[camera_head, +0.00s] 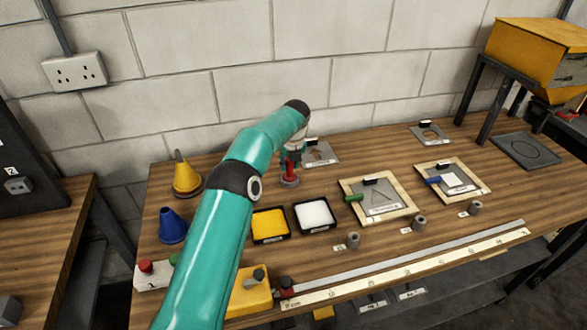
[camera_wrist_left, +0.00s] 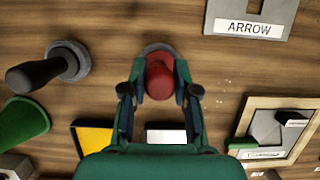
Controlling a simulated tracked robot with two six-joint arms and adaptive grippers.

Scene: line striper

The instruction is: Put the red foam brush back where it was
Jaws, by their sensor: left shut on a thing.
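The red foam brush (camera_wrist_left: 160,76) is between the two fingers of my left gripper (camera_wrist_left: 160,92), which is shut on it. In the head view the brush (camera_head: 289,172) stands roughly upright under my left gripper (camera_head: 290,160), at the back of the bench. A grey round base shows at its foot, and a grey rim (camera_wrist_left: 158,47) shows behind it in the left wrist view. I cannot tell whether the brush rests in this base or hangs just above it. My right gripper is out of view.
A grey ARROW stencil (camera_head: 320,154) lies close to the brush. Yellow (camera_head: 270,225) and white (camera_head: 314,214) trays stand in front. A black-handled tool (camera_wrist_left: 45,68) and a green cone (camera_wrist_left: 22,122) are to the left. Framed stencils (camera_head: 347,186) lie to the right.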

